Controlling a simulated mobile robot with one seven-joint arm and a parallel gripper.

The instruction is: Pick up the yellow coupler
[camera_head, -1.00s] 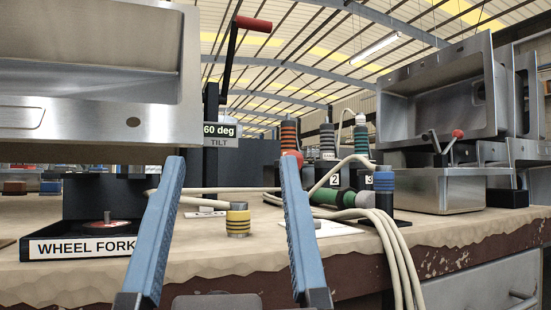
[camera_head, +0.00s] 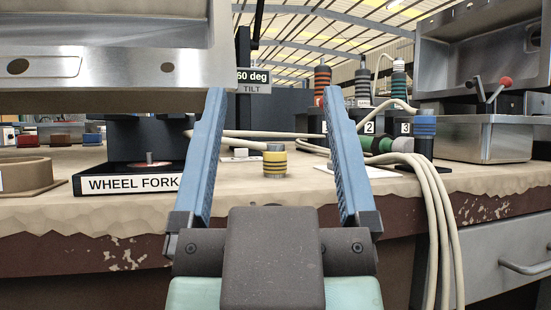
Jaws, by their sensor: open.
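In the picture the coupler shows in the gap between the fingers, beyond the gripper body. Nothing is held, and no finger visibly touches the coupler.
A black WHEEL FORK tray (camera_head: 90,186) lies left. A steel sink (camera_head: 110,50) overhangs the upper left. Pale cables (camera_head: 440,215) drape over the bench edge at right, beside a blue-topped coupler (camera_head: 425,127). A numbered rack (camera_head: 371,127) stands behind.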

